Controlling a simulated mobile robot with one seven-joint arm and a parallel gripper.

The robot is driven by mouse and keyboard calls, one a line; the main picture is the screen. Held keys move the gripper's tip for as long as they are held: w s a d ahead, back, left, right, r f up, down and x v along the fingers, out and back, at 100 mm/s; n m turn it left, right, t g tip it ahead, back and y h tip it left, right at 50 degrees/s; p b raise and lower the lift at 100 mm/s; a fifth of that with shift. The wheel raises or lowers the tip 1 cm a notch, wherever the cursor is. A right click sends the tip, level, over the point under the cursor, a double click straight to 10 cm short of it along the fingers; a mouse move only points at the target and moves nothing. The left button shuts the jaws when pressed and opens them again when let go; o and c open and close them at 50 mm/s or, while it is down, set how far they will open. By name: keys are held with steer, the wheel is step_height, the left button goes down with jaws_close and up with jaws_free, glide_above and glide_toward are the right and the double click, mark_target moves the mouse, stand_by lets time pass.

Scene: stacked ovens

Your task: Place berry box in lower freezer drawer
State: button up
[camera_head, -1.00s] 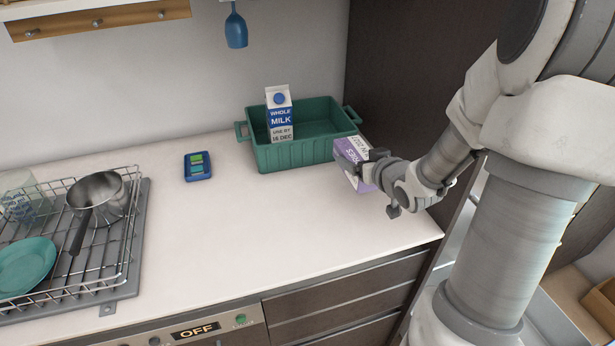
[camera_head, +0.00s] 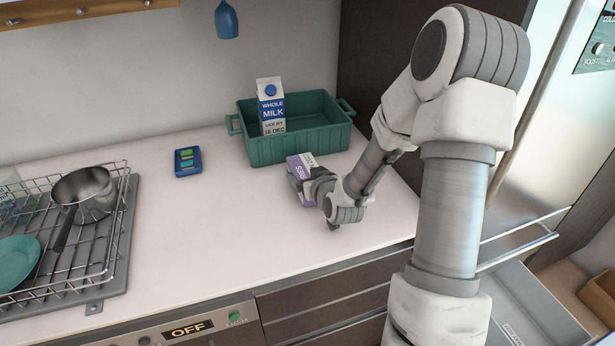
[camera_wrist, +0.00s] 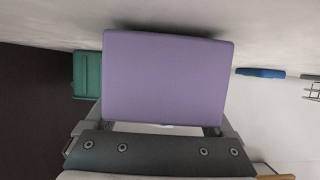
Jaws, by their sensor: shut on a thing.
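The berry box (camera_head: 303,168) is a purple and white carton in front of the green crate in the head view. My gripper (camera_head: 308,184) is shut on it over the worktop; I cannot tell whether the box touches the surface. In the wrist view the purple face of the box (camera_wrist: 168,78) fills the middle, between the jaws of my gripper (camera_wrist: 165,128). The open drawer (camera_head: 530,310) at the lower right is grey, under the steel fridge-freezer (camera_head: 530,140). Part of the drawer is hidden behind my arm.
The green crate (camera_head: 300,146) holds a milk carton (camera_head: 270,108). A blue device (camera_head: 187,161) lies left of it. A dish rack (camera_head: 70,250) with a pot (camera_head: 84,195) and teal plate (camera_head: 18,262) stands at left. The front middle of the worktop (camera_head: 210,250) is clear.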

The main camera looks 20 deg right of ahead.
steer(key=shift+f, duration=0.1)
steer(key=shift+f+b, duration=0.35)
steer(key=shift+b, duration=0.15)
